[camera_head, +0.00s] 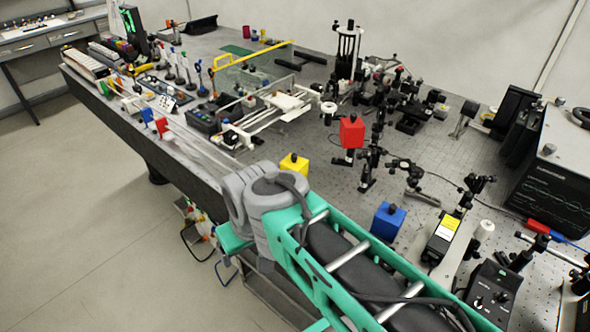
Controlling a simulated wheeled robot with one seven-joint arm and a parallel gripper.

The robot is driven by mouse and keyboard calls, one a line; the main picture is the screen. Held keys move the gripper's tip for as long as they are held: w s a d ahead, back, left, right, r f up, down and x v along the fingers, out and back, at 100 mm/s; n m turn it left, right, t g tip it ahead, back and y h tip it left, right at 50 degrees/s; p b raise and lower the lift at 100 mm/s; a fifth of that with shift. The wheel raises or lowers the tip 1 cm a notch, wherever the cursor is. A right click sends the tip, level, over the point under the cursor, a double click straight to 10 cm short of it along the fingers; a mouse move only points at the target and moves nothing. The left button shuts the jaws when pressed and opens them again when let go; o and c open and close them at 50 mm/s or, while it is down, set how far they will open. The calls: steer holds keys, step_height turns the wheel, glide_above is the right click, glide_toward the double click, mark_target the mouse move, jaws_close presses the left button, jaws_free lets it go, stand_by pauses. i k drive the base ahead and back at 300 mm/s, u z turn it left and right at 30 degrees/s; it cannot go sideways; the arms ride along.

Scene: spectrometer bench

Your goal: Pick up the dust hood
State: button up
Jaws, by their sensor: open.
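The dust hood (252,54) appears to be the clear, see-through cover with a yellow bar along its top, towards the back left of the bench. Its clear walls are faint, and I cannot tell exactly where its lower edges rest. My arm reaches in from the lower right and bends at a grey joint over the bench's front edge. My gripper (208,262) hangs low beside that edge, partly hidden by the arm. Its two dark loop-shaped fingers are apart, with nothing seen between them. It is well below and in front of the hood.
The dark bench (110,108) holds optics posts, a red block (351,132), a yellow block (294,164) and a blue block (388,221). A white rail assembly (283,101) stands in front of the hood. Coloured-handled tools crowd the left. The floor (70,215) at left is clear.

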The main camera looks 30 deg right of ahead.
mark_target(293, 161)
steer(key=z, duration=0.6)
steer(key=k, duration=1.2)
steer(key=u, duration=1)
steer(key=i, duration=0.75)
steer(key=z, duration=0.25)
steer(key=i, duration=1.9)
steer(key=z, duration=0.05)
